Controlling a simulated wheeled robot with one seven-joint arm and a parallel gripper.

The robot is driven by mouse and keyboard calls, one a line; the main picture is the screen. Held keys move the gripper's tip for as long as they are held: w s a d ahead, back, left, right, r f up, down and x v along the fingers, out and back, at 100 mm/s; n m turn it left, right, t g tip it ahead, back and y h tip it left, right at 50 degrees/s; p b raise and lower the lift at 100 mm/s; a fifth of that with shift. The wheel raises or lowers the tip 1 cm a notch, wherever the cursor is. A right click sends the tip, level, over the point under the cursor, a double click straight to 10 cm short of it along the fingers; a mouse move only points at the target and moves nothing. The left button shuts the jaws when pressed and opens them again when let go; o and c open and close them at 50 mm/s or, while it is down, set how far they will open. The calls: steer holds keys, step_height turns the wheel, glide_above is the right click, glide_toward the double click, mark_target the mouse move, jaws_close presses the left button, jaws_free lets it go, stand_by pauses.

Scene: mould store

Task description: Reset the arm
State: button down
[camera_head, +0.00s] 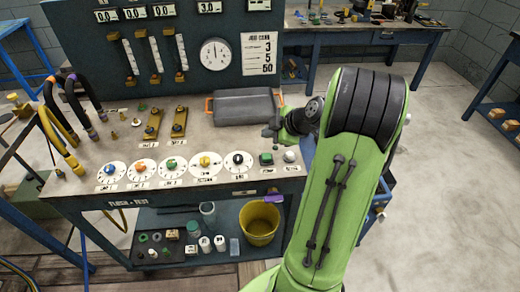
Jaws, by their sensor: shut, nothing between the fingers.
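My green arm reaches up from the bottom of the head view and bends over toward the bench. My gripper (274,132) is at the end of the dark wrist, near the right end of the bench, beside a grey case with orange handles (245,106). It is small and partly dark in this view; it looks shut with nothing held. I cannot tell whether it touches the bench top (205,142).
The bench has a row of dials (173,166), a green button (266,158), a white knob (290,156) and hoses (62,130) at left. A yellow bucket (259,223) stands on the lower shelf. Another bench (350,32) stands behind. Floor at right (455,185) is clear.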

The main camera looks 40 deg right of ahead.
steer(key=s+a+r+m+g+p, duration=0.2)
steer(key=a+r, duration=0.3)
steer(key=a, duration=0.4)
steer(key=s+a+r+m+g+p, duration=0.1)
steer(key=s+a+r, duration=0.1)
steer(key=a+r, duration=0.5)
steer(key=s+a+r+m+p, duration=0.1)
steer(key=s+a+m, duration=0.2)
steer(key=s+a, duration=0.2)
steer(key=s+a+r+m+h+p, duration=0.1)
steer(key=s+a+m, duration=0.3)
steer(key=s, duration=0.6)
steer(key=shift+a+r+g+p, duration=0.15)
steer(key=shift+a+g+p, duration=0.15)
steer(key=shift+a, duration=0.25)
